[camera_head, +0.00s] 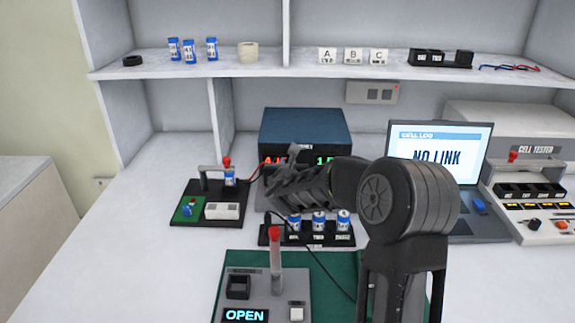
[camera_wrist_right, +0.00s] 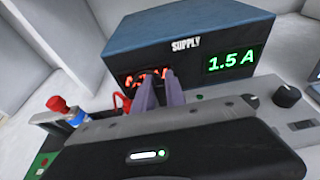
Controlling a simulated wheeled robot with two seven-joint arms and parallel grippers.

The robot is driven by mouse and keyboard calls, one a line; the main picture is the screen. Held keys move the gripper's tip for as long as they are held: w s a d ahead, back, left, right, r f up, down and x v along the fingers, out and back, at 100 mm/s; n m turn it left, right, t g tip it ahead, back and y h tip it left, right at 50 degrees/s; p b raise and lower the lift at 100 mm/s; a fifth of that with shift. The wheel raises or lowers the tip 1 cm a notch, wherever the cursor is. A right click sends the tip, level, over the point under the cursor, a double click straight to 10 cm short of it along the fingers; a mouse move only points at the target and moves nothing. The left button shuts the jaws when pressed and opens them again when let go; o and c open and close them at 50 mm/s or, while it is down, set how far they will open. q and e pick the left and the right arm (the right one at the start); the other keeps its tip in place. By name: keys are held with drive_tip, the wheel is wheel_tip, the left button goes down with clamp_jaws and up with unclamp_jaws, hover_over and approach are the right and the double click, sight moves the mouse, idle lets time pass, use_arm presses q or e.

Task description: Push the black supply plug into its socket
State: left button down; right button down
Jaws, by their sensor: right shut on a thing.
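The blue supply box (camera_head: 305,128) stands at the back of the bench, and its front with red digits and a green "1.5 A" also shows in the right wrist view (camera_wrist_right: 245,30). My right gripper (camera_head: 292,152) is in front of the supply's face; in the wrist view its fingertips (camera_wrist_right: 160,88) are close together just before the panel, below the red display. It is shut on the black plug, which the fingers mostly hide. I cannot make out the socket or tell whether the plug touches it. My left gripper is not in view.
A black stand with a lever and a blue cell (camera_head: 230,178) is left of the supply, with a red lead (camera_head: 256,172) beside it. A rack of blue cells (camera_head: 318,238), a lever fixture (camera_head: 262,285) and a laptop (camera_head: 440,150) are nearby. Free bench lies at left.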

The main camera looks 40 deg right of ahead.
drive_tip(key=shift+b, duration=0.85)
idle(1.9)
drive_tip(key=shift+f+b, duration=1.45)
drive_tip(key=shift+b, duration=0.05)
drive_tip(key=c, duration=1.3)
unclamp_jaws()
drive_tip(key=shift+r, duration=0.1)
drive_tip(key=shift+v, duration=3.95)
drive_tip(key=shift+p, duration=0.3)
